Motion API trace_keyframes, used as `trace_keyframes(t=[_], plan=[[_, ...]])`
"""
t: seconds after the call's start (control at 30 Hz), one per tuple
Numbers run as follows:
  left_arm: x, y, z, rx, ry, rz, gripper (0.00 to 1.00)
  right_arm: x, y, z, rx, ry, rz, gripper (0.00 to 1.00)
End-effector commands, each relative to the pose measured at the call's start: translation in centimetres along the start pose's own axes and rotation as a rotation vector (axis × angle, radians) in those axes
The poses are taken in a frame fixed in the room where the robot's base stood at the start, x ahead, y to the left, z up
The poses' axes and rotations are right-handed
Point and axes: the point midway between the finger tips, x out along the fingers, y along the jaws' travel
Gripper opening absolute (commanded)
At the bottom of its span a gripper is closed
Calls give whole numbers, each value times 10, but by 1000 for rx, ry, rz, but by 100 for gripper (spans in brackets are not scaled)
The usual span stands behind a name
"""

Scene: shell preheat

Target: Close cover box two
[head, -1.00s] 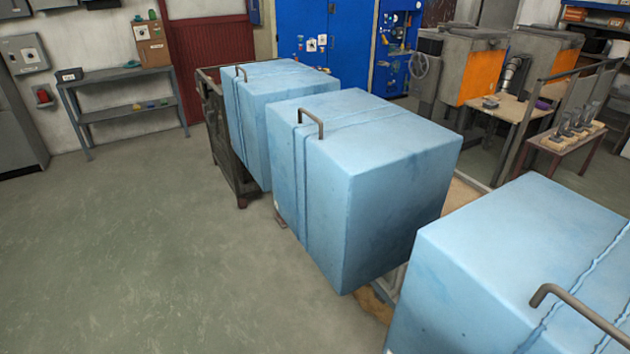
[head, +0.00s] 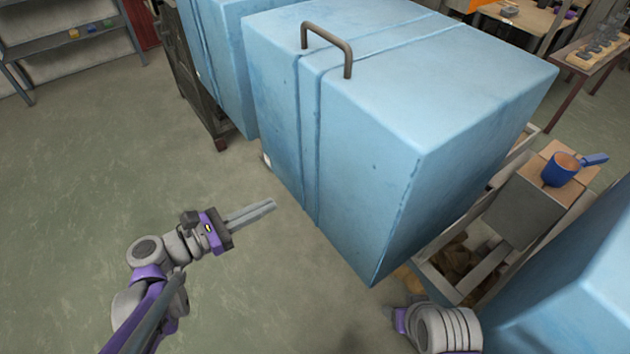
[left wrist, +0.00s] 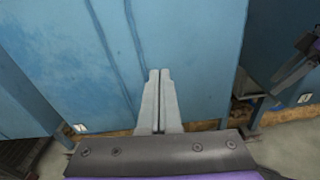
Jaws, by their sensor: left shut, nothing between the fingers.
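A large light-blue cover box (head: 370,130) with a bent metal handle (head: 328,42) on top fills the middle of the head view. Two raised seams run over it. Which box is number two cannot be read. My left gripper (head: 272,205) is shut and empty, left of the box's near-left face and apart from it, well below the handle. In the left wrist view its fingers (left wrist: 160,78) lie together, pointing at a blue face (left wrist: 170,35). My right arm shows at the bottom of the head view, below the box's near corner; its fingers cannot be made out.
Another blue box (head: 225,60) stands behind left, and a third (head: 580,290) at the lower right. Between the boxes is a stand with a blue cup (head: 562,168) on top and an open wooden frame (head: 450,285). The floor (head: 70,220) at left is clear.

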Motion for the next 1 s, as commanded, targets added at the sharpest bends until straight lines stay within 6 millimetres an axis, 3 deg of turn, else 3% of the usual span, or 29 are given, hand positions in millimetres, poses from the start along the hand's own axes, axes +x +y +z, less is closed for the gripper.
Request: trace_keyframes(t=[0.13, 0.27, 0.7, 1.0], plan=[[0, 9, 5, -75, -67, 14, 0, 4, 0, 2, 0, -2, 0, 65], [16, 9, 8, -81, -72, 11, 0, 4, 0, 2, 0, -1, 0, 65], [106, 10, 14, -78, -69, 10, 0, 6, 0, 3, 0, -2, 0, 65], [135, 12, 15, -78, -68, 14, 0, 6, 0, 3, 0, -2, 0, 65]])
